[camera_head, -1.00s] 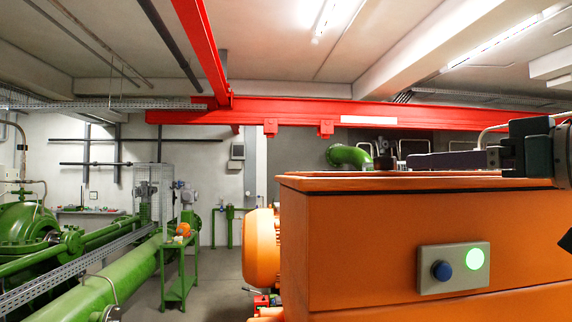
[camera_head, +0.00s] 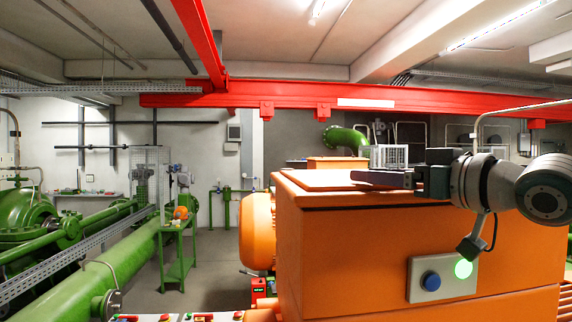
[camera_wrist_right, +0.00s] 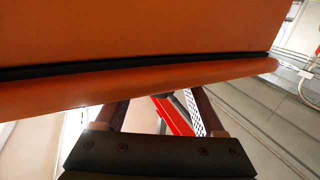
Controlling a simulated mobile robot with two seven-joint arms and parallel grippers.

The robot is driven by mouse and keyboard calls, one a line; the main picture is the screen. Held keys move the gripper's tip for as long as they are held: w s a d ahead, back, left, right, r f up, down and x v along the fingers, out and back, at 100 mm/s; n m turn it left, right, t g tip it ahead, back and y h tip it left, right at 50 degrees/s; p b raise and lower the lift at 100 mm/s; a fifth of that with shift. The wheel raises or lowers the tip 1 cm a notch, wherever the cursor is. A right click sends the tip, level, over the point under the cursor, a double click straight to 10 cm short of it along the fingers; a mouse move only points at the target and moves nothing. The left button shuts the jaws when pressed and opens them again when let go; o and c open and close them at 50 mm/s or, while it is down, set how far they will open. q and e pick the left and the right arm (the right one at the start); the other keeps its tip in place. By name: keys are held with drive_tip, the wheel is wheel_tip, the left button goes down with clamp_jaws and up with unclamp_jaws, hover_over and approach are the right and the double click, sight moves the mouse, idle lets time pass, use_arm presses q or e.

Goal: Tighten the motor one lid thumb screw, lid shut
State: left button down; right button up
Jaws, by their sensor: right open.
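A large orange motor case (camera_head: 420,235) fills the right of the head view. Its flat lid (camera_head: 310,183) looks shut. My right gripper (camera_head: 366,178) is open, its dark fingers lying level just over the lid's top edge, pointing left. In the right wrist view its two fingers (camera_wrist_right: 155,106) stand apart with nothing seen between them. An orange body with a dark seam (camera_wrist_right: 130,66) lies across their tips there. I cannot make out the thumb screw in either view. My left gripper is not in view.
A button box with a blue button (camera_head: 431,281) and a lit green lamp is on the case front. A red overhead beam (camera_head: 300,97) crosses behind. A green stand (camera_head: 178,250) and green pipes are at left.

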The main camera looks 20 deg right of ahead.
drive_tip(key=shift+w, duration=0.15)
clamp_jaws()
idle(0.6)
